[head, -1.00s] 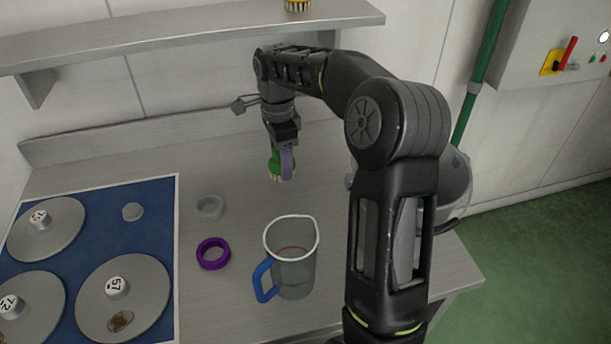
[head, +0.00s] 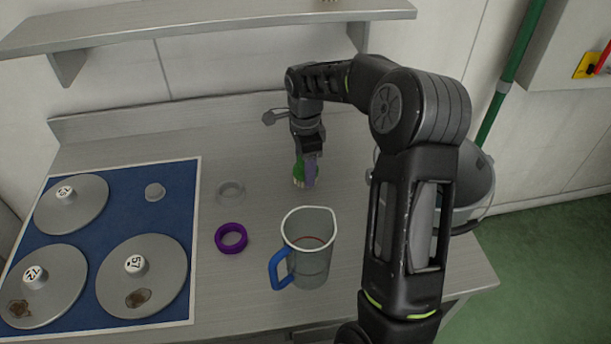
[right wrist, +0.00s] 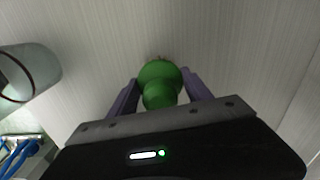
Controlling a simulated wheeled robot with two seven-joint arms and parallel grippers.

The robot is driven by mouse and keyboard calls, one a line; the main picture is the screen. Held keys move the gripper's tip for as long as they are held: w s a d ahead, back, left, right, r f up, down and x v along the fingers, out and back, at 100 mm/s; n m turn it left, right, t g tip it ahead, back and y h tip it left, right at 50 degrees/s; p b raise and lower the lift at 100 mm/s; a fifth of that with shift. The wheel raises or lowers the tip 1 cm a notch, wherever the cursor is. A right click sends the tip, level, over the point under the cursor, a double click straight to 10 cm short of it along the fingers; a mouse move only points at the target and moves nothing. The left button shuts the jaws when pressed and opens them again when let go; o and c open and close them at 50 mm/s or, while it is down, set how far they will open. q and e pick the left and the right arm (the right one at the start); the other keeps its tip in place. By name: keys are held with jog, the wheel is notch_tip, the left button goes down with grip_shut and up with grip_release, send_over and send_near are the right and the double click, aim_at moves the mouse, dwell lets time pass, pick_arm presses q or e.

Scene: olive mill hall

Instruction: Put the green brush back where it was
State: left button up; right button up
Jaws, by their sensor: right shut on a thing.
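The green brush (head: 299,171) is held in my right gripper (head: 308,172), over the back part of the steel table. Its pale bristles point down, close to the table top; I cannot tell whether they touch it. In the right wrist view the round green brush (right wrist: 160,84) sits between the two purple fingers of my right gripper (right wrist: 160,92), which are shut on it. My left gripper is in neither view.
A clear jug (head: 308,250) with a blue handle stands in front of the brush. A purple ring (head: 231,238) and a pale ring (head: 230,193) lie left of it. A blue mat (head: 118,187) holds several metal discs. A shelf (head: 210,29) hangs above; a metal bucket (head: 478,180) is at right.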

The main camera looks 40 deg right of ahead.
jog(key=shift+f+p, duration=0.35)
jog(key=shift+f, duration=1.5)
jog(key=shift+f, duration=0.2)
jog(key=o, duration=1.3)
jog(key=shift+r, duration=0.1)
notch_tip(320, 180, up, 12)
jog(key=shift+r+b, duration=0.15)
jog(key=shift+b, duration=0.55)
